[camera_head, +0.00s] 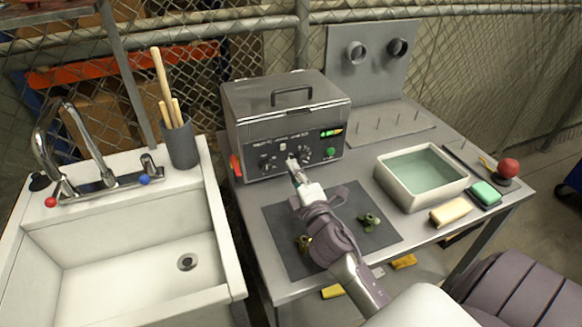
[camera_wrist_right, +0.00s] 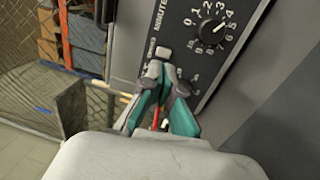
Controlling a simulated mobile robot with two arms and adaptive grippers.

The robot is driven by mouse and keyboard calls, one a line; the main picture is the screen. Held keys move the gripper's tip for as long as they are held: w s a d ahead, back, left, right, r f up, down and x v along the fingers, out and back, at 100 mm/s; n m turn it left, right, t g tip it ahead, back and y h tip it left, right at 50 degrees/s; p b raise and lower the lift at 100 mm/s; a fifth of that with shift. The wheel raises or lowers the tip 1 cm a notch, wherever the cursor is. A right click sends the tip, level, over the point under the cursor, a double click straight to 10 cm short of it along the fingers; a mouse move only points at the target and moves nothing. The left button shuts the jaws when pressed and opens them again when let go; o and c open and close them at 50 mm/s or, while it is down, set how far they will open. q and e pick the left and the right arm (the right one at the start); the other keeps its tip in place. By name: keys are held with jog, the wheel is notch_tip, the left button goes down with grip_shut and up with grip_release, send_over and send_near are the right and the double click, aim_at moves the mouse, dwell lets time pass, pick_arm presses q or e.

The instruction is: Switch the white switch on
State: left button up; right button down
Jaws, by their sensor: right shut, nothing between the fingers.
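The grey metal tank box (camera_head: 285,110) stands on the table with a dark control panel on its front. A small white switch (camera_head: 283,146) sits on the panel; the right wrist view shows it as a pale block (camera_wrist_right: 163,53) just beyond my fingertips. I cannot tell its on or off position. My right gripper (camera_head: 291,162) is at the panel, its fingers shut and empty. In the right wrist view its teal and grey fingertips (camera_wrist_right: 157,70) are close below the switch; whether they touch it is unclear. My left gripper is out of view.
A black dial (camera_wrist_right: 213,30) is beside the switch. The panel also has a green button (camera_head: 330,152), and a red part (camera_head: 236,167) is at the box's left. A basin of liquid (camera_head: 412,198) stands right, a sink (camera_head: 135,283) left. Small parts lie on the dark mat (camera_head: 350,238).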

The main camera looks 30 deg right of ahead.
jog(key=shift+s+a+f+b, duration=0.15)
jog(key=shift+s+f+b, duration=0.15)
jog(key=shift+s+f, duration=0.45)
jog(key=v, duration=0.2)
jog(key=b+v, duration=0.1)
jog(key=v, duration=0.2)
jog(key=shift+s+r, duration=0.2)
jog(key=shift+s, duration=0.1)
jog(key=shift+s+a+b, duration=0.15)
jog(key=shift+s+b, duration=0.2)
jog(key=shift+s, duration=0.1)
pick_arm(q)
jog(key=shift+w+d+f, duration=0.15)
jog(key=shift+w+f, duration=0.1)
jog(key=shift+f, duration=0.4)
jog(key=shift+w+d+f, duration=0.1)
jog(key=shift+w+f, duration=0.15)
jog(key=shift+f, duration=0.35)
pick_arm(e)
jog(key=shift+s, duration=0.1)
